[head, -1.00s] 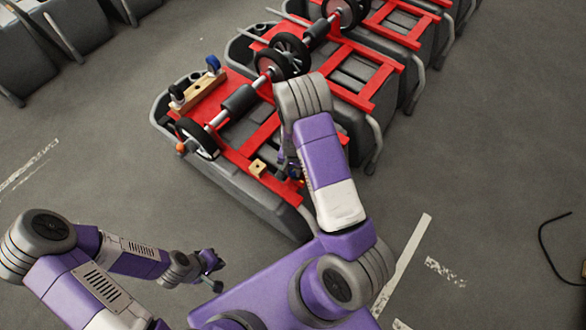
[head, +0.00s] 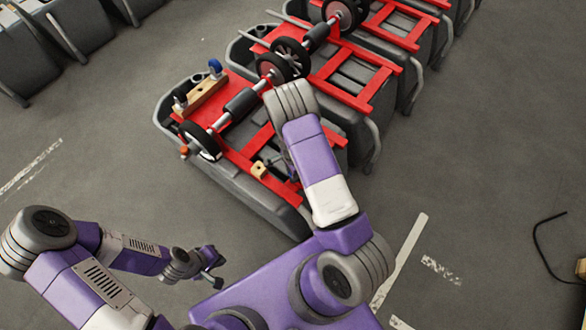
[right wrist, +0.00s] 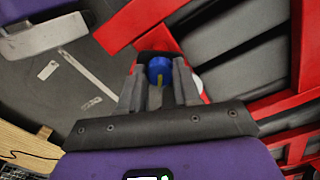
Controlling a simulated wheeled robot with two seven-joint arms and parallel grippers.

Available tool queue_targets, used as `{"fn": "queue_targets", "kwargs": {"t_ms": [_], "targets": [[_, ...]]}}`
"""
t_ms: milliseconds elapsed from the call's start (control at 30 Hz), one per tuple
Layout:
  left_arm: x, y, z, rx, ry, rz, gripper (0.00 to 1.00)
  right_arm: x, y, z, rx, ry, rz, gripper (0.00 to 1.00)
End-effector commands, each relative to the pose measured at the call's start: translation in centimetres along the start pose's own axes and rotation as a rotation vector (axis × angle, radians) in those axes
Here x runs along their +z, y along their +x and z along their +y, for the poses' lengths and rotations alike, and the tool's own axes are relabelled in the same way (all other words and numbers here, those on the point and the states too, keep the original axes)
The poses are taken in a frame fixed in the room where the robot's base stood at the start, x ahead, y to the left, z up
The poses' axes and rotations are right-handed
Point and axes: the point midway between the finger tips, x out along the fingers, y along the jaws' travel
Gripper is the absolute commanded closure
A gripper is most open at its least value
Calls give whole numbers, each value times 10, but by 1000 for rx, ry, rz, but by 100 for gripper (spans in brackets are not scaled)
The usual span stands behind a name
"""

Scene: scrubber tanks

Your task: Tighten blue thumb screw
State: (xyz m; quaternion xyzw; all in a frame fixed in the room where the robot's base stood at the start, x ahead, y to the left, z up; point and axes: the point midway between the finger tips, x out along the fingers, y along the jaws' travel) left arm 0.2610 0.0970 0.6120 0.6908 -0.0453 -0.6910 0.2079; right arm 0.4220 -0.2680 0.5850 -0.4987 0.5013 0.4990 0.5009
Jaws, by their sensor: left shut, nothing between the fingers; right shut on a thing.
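The blue thumb screw (right wrist: 160,68) shows in the right wrist view between the tips of my right gripper (right wrist: 160,82), which is shut on it. A red part lies just behind the screw. In the head view my right forearm hides the screw and most of that gripper, which is over the near right part of the red frame (head: 252,147) on the nearest grey tank (head: 240,186). My left gripper (head: 217,275) is shut and empty, low over the floor at the lower left, apart from the tank.
A wooden block (head: 205,95) with casters, a black-wheeled axle (head: 240,102) and a small wooden block (head: 259,170) sit on the nearest tank. More tanks with red frames (head: 350,73) stand close behind it. Floor at left and right is open; a black cable (head: 540,250) lies at right.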

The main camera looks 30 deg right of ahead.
Motion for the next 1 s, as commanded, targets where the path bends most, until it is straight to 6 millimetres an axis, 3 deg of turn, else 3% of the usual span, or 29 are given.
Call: {"fn": "queue_targets", "kwargs": {"t_ms": [500,1000], "targets": [[1,-22,8,0,0,0,100,1,-2,-1,0,455,-1,98],[1,-30,11,0,0,0,100,0,-2,-3,-1,657,-3,98]]}}
